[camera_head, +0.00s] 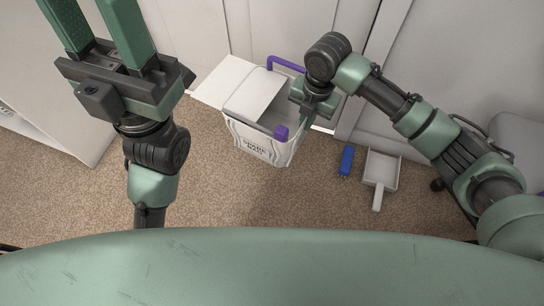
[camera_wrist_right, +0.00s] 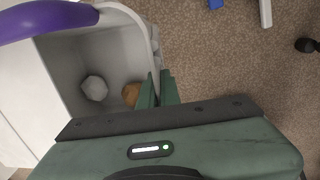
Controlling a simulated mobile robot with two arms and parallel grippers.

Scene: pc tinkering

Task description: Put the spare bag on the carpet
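The spare bag (camera_head: 262,142) is a white, open-topped container with purple handles and dark lettering on its front. A white flap lies over part of its opening. My right gripper (camera_wrist_right: 160,88) is at the bag's right side, its fingers close together with the bag's rim (camera_wrist_right: 154,50) between them. The brown carpet (camera_head: 225,195) lies below; I cannot tell whether the bag's base touches it. My left gripper (camera_head: 95,25) is raised at the upper left, away from the bag, with its fingers apart and nothing between them.
A whitish round item (camera_wrist_right: 95,88) and an orange-brown item (camera_wrist_right: 131,94) lie inside the bag. A blue brush (camera_head: 346,161) and white dustpan (camera_head: 381,170) lie on the carpet to its right. White cabinets (camera_head: 190,35) stand behind. Carpet in front is clear.

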